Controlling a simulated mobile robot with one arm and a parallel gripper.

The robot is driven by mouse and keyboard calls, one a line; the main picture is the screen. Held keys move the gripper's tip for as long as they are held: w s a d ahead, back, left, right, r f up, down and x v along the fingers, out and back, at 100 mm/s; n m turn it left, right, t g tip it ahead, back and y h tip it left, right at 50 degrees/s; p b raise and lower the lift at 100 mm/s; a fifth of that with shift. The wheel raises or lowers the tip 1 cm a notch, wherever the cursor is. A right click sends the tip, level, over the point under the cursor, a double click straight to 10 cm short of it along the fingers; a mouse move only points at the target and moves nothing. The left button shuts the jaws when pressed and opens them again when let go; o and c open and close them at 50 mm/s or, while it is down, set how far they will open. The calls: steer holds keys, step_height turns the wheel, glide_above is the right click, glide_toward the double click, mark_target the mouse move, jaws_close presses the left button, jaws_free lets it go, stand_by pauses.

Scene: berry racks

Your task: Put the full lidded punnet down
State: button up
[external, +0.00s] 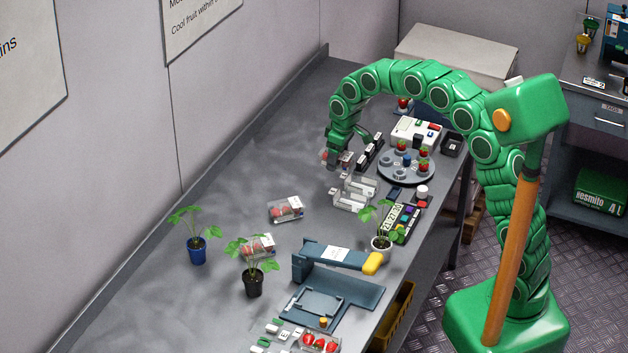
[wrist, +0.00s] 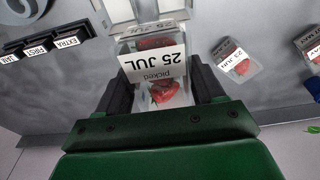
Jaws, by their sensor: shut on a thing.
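My gripper (external: 336,158) hangs over the far half of the bench, at the end of the green arm. In the wrist view my gripper (wrist: 160,82) has its dark fingers on both sides of a clear lidded punnet (wrist: 163,92) and is shut on it. Red berries show inside, and a white label on it reads "25 JUL picked". In the external view the held punnet (external: 328,157) is small and partly hidden by the fingers. I cannot tell whether its base touches the bench. Two other filled punnets (external: 286,208) (external: 258,245) stand on the bench nearer the camera.
Clear empty-looking trays (external: 352,194) stand just right of my gripper. A row of black label blocks (external: 370,153) and a round grey turntable (external: 405,168) with berries lie beyond. Potted plants (external: 196,246) and a blue-grey device (external: 330,285) stand nearer. The bench's left middle is clear.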

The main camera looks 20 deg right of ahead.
steer(key=w, duration=0.1)
steer(key=w+a+f, duration=0.2)
steer(key=w, duration=0.1)
glide_toward(311, 181)
steer(key=shift+s+f, duration=0.35)
steer(key=shift+f, duration=0.35)
steer(key=shift+w+a+f, duration=0.3)
steer(key=shift+w+f, duration=0.2)
steer(key=shift+f, duration=1.7)
steer(key=shift+f, duration=0.2)
steer(key=o, duration=1.1)
steer(key=shift+r, duration=0.1)
